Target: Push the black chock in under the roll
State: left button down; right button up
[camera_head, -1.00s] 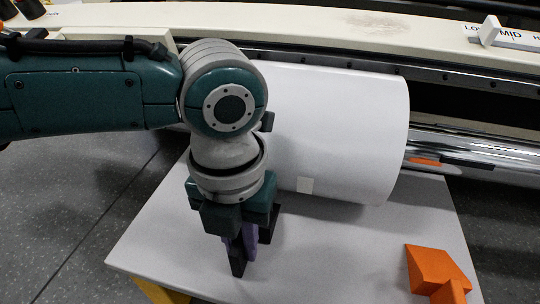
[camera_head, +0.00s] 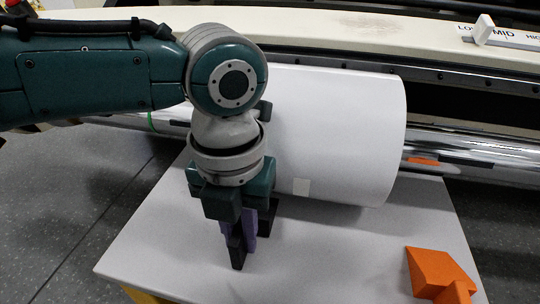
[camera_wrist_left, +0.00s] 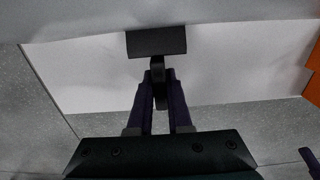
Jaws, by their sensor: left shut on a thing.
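The black chock (camera_head: 268,214) stands on the pale table (camera_head: 345,250) at the near side of the white roll (camera_head: 345,130). In the left wrist view, the chock (camera_wrist_left: 156,42) is a dark block with a narrow handle pointing back toward me. My left gripper (camera_head: 244,240) points down with its purple fingers shut on that handle, as the wrist view (camera_wrist_left: 160,95) also shows. The chock's far edge lies at the roll's lower edge; I cannot tell whether they touch. The arm covers the roll's left end.
An orange wedge-shaped block with a handle (camera_head: 430,270) lies at the table's right front. A shiny metal bar (camera_head: 470,150) and a cream machine body (camera_head: 330,30) run behind the roll. The table between the gripper and the orange block is clear.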

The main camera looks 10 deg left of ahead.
pick_arm(q)
jog(key=c, duration=0.8)
grip_release()
jog(key=shift+o, duration=0.2)
